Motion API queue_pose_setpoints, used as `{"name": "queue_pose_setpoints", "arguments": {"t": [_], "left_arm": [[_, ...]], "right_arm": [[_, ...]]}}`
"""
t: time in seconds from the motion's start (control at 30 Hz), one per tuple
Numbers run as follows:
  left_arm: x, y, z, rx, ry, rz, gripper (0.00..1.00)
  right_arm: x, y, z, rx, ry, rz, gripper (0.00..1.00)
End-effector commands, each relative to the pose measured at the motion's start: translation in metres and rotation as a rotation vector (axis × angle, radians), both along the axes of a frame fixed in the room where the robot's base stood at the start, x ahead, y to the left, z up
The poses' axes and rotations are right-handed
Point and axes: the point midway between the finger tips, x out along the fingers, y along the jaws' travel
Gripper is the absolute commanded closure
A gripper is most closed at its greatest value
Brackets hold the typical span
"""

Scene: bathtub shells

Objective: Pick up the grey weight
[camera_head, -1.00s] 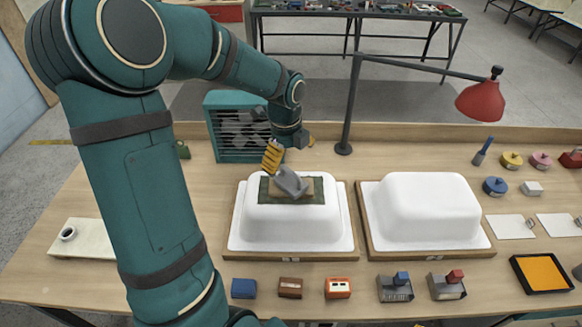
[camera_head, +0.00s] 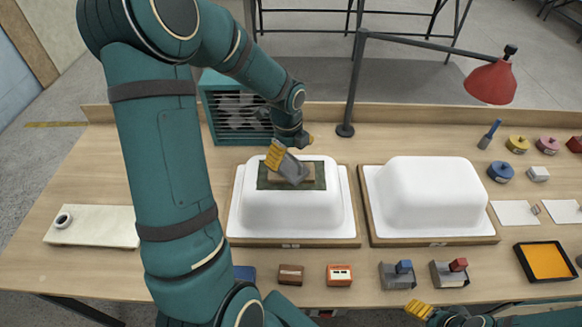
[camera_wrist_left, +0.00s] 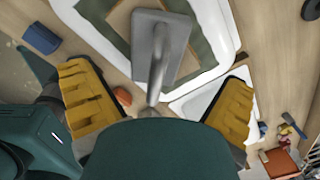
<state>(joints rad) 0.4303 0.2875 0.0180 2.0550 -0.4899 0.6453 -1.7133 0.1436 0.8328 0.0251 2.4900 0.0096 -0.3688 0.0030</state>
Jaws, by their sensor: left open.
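The grey weight (camera_head: 293,171) has a flat block and an upright handle. It sits tilted in the picture on a tan board (camera_head: 273,174) over a dark green patch (camera_head: 318,176), on top of the left white shell (camera_head: 289,212). My left gripper (camera_head: 291,147) is open just above and behind it. In the left wrist view the weight (camera_wrist_left: 163,40) lies ahead between the spread yellow fingers (camera_wrist_left: 158,102), its handle reaching toward the palm. Neither finger visibly grips it. One yellow finger of my right gripper (camera_head: 419,310) shows at the bottom edge; its opening is unclear.
A second white shell (camera_head: 425,195) stands bare on the right. A red-shaded lamp (camera_head: 492,82) stands behind it. A teal slatted box (camera_head: 236,108) is behind the left shell. Small boxes (camera_head: 340,275) line the front, with an orange tray (camera_head: 546,262) at right.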

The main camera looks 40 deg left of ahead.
Motion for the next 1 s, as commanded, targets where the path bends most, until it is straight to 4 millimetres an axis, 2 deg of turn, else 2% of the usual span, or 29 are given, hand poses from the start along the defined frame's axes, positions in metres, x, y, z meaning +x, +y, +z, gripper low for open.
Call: {"name": "queue_pose_setpoints", "arguments": {"t": [0.3,0.43,0.63,0.67,0.7,0.87,0.9,1.0], "left_arm": [[-0.001,-0.002,-0.043,-0.001,0.003,-0.001,0.0],[0.0,-0.002,-0.05,-0.001,0.001,-0.001,0.0],[0.0,-0.002,-0.05,0.0,0.0,0.0,0.0],[0.0,-0.002,-0.05,0.0,0.0,0.0,0.04],[0.0,-0.002,-0.05,0.0,0.0,0.0,0.18],[0.0,-0.002,-0.05,0.0,0.0,0.0,0.74],[0.0,-0.002,-0.05,0.0,0.0,0.0,0.8],[0.001,-0.002,-0.049,0.001,-0.003,-0.001,0.81]], "right_arm": [[0.0,0.0,-0.006,-0.001,0.0,0.0,0.35],[0.0,0.0,-0.006,-0.001,0.0,0.0,0.35],[0.0,0.0,-0.006,-0.001,0.0,0.0,0.35],[0.0,0.0,-0.006,-0.001,0.0,0.0,0.35],[0.0,0.0,-0.006,-0.001,0.0,0.0,0.35],[0.0,0.0,-0.006,-0.001,0.0,0.0,0.35],[0.0,0.0,-0.006,-0.001,0.0,0.0,0.35],[0.0,0.0,-0.006,-0.001,0.0,0.0,0.35]]}}
